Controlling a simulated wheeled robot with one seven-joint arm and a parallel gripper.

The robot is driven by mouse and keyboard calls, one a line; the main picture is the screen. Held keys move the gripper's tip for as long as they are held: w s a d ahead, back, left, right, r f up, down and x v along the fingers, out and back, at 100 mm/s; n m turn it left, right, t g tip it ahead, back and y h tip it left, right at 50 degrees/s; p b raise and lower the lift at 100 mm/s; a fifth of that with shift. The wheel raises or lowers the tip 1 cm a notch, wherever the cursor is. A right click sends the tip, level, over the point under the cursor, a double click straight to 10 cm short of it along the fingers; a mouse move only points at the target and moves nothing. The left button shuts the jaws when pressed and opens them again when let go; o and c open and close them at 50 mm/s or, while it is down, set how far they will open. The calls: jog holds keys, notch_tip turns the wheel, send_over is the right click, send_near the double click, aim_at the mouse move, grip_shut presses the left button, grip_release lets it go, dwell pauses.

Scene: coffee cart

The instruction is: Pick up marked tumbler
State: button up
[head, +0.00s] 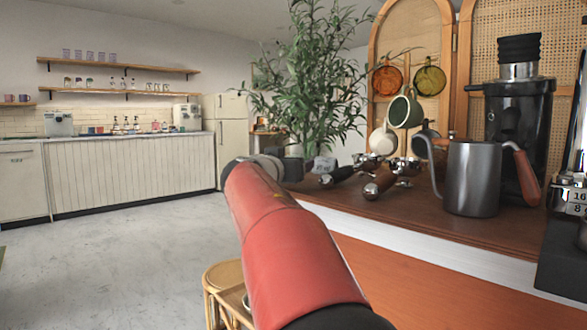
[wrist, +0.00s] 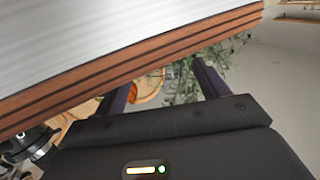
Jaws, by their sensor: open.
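I cannot make out a marked tumbler with certainty in either view. A small pale object (head: 325,164) with faint marks stands on the wooden counter (head: 440,228), beyond the end of my arm; it is too small to tell what it is. In the wrist view my gripper (wrist: 165,75) has its two dark fingers spread apart, with nothing held between them. A small greyish shape (wrist: 169,73) shows beyond the fingers, too small to name. In the head view my red arm hides the fingers.
A grey metal pitcher (head: 472,182), a black grinder (head: 519,105) and portafilters (head: 381,186) stand on the counter. Cups and pans hang on the rattan screen behind. The counter edge (wrist: 130,66) crosses the wrist view close to the fingers. A rattan stool (head: 222,278) stands below; the floor left is clear.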

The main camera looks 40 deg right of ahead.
jog(key=x, duration=0.2)
jog(key=p, duration=0.1)
jog(key=shift+w+d+r, duration=0.25)
jog(key=shift+w, duration=0.15)
jog(key=shift+w+d+f, duration=0.1)
jog(key=shift+w+d, duration=0.2)
jog(key=shift+d, duration=0.15)
jog(key=c, duration=1)
jog(key=shift+c, duration=0.2)
